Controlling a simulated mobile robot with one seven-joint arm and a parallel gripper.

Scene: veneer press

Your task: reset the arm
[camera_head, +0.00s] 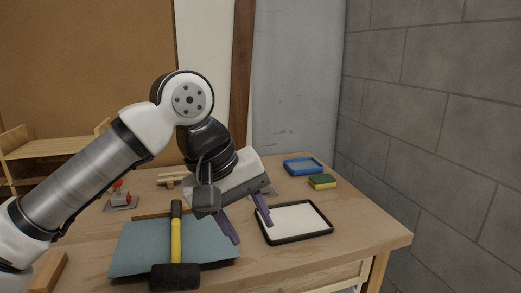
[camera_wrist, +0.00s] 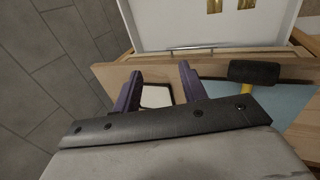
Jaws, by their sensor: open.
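My gripper (camera_head: 246,221) hangs above the workbench with its two purple fingers spread apart and nothing between them. In the wrist view my gripper (camera_wrist: 158,82) is also open and empty. Below the fingers lies a white tray with a black rim (camera_head: 328,229), partly hidden by the fingers in the wrist view (camera_wrist: 173,94). A mallet with a yellow handle and black head (camera_head: 175,276) lies on a blue-grey sheet (camera_head: 135,248), left of my gripper.
A blue tray (camera_head: 303,167) and a yellow-green sponge (camera_head: 322,182) sit at the bench's back right. A red-topped tool (camera_head: 119,198) stands at the left. A wooden block (camera_head: 50,271) lies front left. A grey block wall (camera_head: 440,130) closes the right side. The bench's right corner (camera_head: 385,239) is clear.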

